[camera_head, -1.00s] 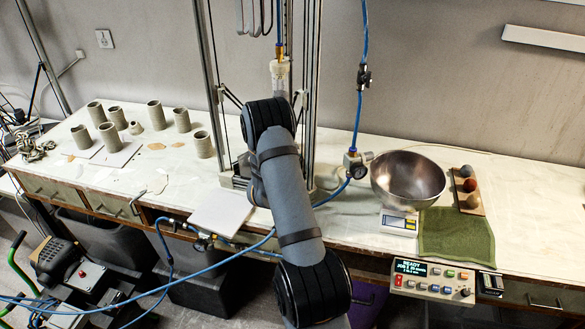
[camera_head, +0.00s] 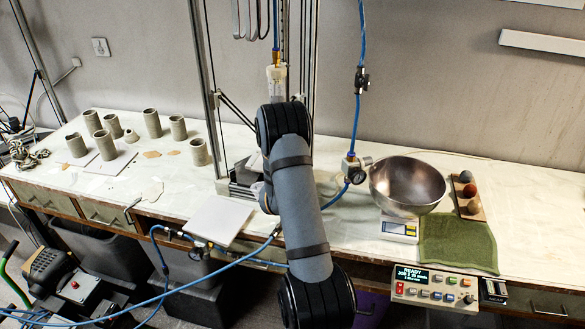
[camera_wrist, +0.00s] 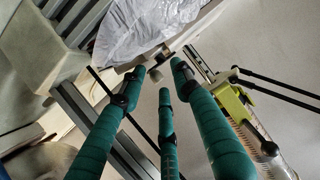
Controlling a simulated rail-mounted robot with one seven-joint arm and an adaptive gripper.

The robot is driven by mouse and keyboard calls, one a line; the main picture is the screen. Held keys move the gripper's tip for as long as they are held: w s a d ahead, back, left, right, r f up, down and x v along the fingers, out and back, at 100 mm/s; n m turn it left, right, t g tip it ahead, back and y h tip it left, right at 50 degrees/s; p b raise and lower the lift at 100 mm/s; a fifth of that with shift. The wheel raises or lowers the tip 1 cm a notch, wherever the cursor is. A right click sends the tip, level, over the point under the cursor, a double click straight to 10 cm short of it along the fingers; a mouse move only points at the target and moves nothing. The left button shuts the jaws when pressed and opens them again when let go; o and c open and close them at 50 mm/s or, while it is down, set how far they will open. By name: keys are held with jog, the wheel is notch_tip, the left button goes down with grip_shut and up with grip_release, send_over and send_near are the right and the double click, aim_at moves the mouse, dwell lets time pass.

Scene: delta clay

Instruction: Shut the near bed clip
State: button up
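The tall clay printer (camera_head: 213,100) stands on the bench behind my arm. Its base (camera_head: 243,186) is partly covered by my arm in the head view, so the near bed clip cannot be made out there. My gripper (camera_wrist: 158,78) shows in the wrist view as three teal fingers, spread apart with nothing held between them. Just beyond the fingertips is a small dark fitting with a pale round end (camera_wrist: 154,74); I cannot tell whether it is the clip. The gripper itself is hidden behind my arm in the head view.
Thin black rods (camera_wrist: 275,88), a metal rail (camera_wrist: 100,120), a crumpled pale bag (camera_wrist: 140,30) and a yellow-green part (camera_wrist: 232,103) surround the fingers.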

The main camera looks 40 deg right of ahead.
jog(key=v, duration=0.7)
jog(key=shift+s+a+r, duration=0.1)
jog(key=shift+s+a, duration=0.05)
jog(key=shift+a, duration=0.05)
jog(key=shift+c, duration=0.4)
